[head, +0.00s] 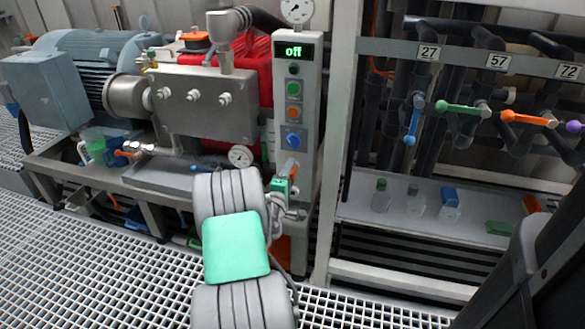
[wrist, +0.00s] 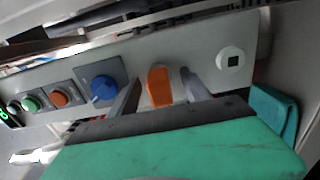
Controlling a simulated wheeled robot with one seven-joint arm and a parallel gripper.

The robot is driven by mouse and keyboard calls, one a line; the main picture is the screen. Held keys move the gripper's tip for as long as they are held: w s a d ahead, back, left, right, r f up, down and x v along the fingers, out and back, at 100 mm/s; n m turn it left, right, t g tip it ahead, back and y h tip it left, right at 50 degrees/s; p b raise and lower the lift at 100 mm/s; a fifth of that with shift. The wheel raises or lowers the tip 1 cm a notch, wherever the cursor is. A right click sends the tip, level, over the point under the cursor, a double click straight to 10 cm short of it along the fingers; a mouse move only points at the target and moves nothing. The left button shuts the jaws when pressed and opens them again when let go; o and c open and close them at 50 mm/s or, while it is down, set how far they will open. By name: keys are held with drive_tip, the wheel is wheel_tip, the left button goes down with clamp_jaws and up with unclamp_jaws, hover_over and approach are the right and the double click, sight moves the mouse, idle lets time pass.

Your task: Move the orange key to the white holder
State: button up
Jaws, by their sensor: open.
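The orange key (wrist: 159,84) stands on the grey control panel in the wrist view, to the right of a blue knob. The white holder (wrist: 230,61), a round white piece with a dark square in its middle, is on the same panel further right. My gripper (wrist: 160,78) is open, with one finger on each side of the orange key. I cannot tell whether the fingers touch it. In the head view, a small bit of the orange key (head: 291,168) shows just above my gripper (head: 285,184). The white holder is not visible there.
A shelf with bottles (head: 381,195) stands right.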

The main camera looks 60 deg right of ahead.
drive_tip(key=shift+c, duration=0.2)
idle(0.6)
clamp_jaws()
idle(0.4)
idle(0.7)
drive_tip(key=s+a+b, duration=0.1)
drive_tip(key=a+b, duration=0.1)
drive_tip(key=a, duration=0.4)
idle(1.2)
wheel_tip(320, 180, down, 16)
drive_tip(key=s+a+f+p, duration=0.1)
drive_tip(key=a, duration=0.2)
drive_tip(key=shift+w+d+r, duration=0.1)
drive_tip(key=shift+d+r, duration=0.25)
drive_tip(key=shift+r, duration=0.55)
drive_tip(key=shift+w+d+r, duration=0.15)
drive_tip(key=shift+d+r, duration=0.2)
drive_tip(key=shift+r, duration=0.6)
drive_tip(key=shift+w+d+r, duration=0.1)
drive_tip(key=shift+d+r, duration=0.25)
drive_tip(key=shift+r, duration=0.55)
